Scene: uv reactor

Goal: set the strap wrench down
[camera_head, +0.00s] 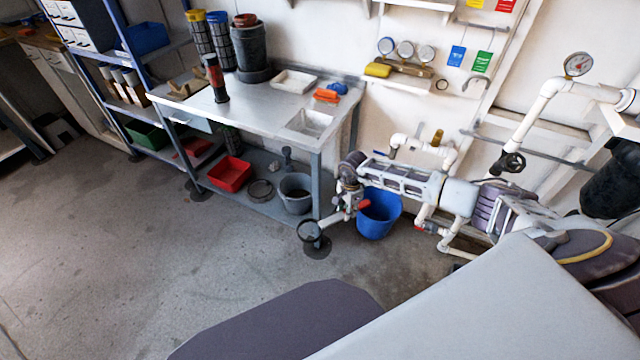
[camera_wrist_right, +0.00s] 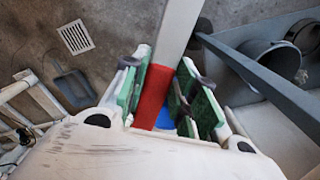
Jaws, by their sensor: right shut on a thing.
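The strap wrench (camera_head: 332,220) is held in my right gripper (camera_head: 347,200). It has a red grip, a pale grey bar and a dark round loop (camera_head: 309,231) at its far end. In the right wrist view the red grip (camera_wrist_right: 153,97) sits between the green-padded fingers of my right gripper (camera_wrist_right: 158,88), which are shut on it. The bar runs away toward the top of that view. In the head view the wrench is in the air in front of the workbench's right front leg, below the benchtop. My left gripper is not in view.
The steel workbench (camera_head: 258,112) has clear top around a black-and-red cylinder (camera_head: 215,78), a white tray (camera_head: 294,81) and orange items (camera_head: 327,95). A red bin (camera_head: 230,174) and grey bucket (camera_head: 296,193) stand on its lower shelf. A blue bucket (camera_head: 379,214) is behind my right arm.

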